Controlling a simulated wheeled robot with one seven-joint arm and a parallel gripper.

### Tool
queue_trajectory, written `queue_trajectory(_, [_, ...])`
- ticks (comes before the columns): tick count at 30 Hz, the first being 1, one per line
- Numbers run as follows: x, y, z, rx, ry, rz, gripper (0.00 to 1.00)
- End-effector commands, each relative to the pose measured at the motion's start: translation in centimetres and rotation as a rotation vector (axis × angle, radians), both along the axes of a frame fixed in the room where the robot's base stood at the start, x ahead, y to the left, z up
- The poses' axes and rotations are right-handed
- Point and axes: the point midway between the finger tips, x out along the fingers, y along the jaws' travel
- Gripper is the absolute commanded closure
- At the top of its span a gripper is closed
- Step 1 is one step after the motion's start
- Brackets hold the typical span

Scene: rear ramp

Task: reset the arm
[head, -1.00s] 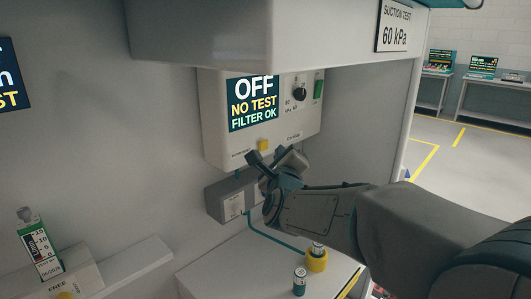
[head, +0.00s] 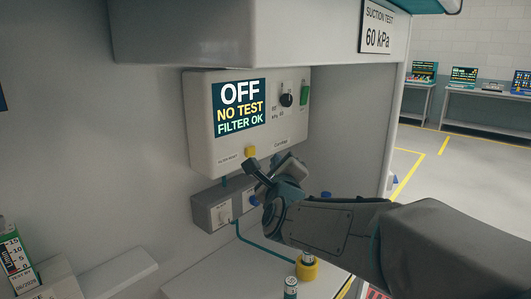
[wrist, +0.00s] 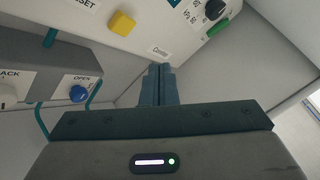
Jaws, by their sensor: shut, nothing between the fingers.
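My gripper (head: 268,166) is in front of the lower edge of the suction unit (head: 202,129) in the head view, with my forearm reaching in from the right. In the wrist view its two fingers (wrist: 158,70) lie together, shut with nothing between them. The unit's screen reads OFF, NO TEST, FILTER OK. A yellow button (head: 250,151) sits on the unit's lower front, and it also shows in the wrist view (wrist: 121,23), left of the fingertips. A dark knob (head: 287,100) and a green switch (head: 304,93) are on the unit's right side.
A grey box (head: 213,210) below the unit carries a blue OPEN knob (wrist: 78,93). A hose runs down to a shelf with a yellow-collared fitting (head: 307,268) and a small canister (head: 290,288). An overhanging cabinet (head: 230,35) is above.

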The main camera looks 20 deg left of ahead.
Motion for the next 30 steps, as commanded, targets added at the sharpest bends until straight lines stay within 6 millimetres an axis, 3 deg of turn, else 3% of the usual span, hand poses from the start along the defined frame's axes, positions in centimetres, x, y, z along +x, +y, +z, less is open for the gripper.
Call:
queue_trajectory(4, [0.0, -0.2, 0.0, -0.012, 0.001, 0.0, 1.0])
queue_trajectory(7, [0.1, -1.5, -0.4, -0.096, 0.01, 0.003, 1.0])
queue_trajectory(11, [-0.1, -5.1, -2.1, -0.365, 0.038, 0.03, 1.0])
queue_trajectory(14, [-1.3, -9.0, -4.3, -0.645, 0.072, 0.086, 1.0])
queue_trajectory(20, [-6.0, -17.1, -9.4, -1.188, 0.147, 0.282, 1.0])
queue_trajectory(24, [-11.0, -22.9, -12.9, -1.518, 0.209, 0.495, 1.0])
queue_trajectory(30, [-19.2, -29.7, -16.7, -1.829, 0.29, 0.865, 1.0])
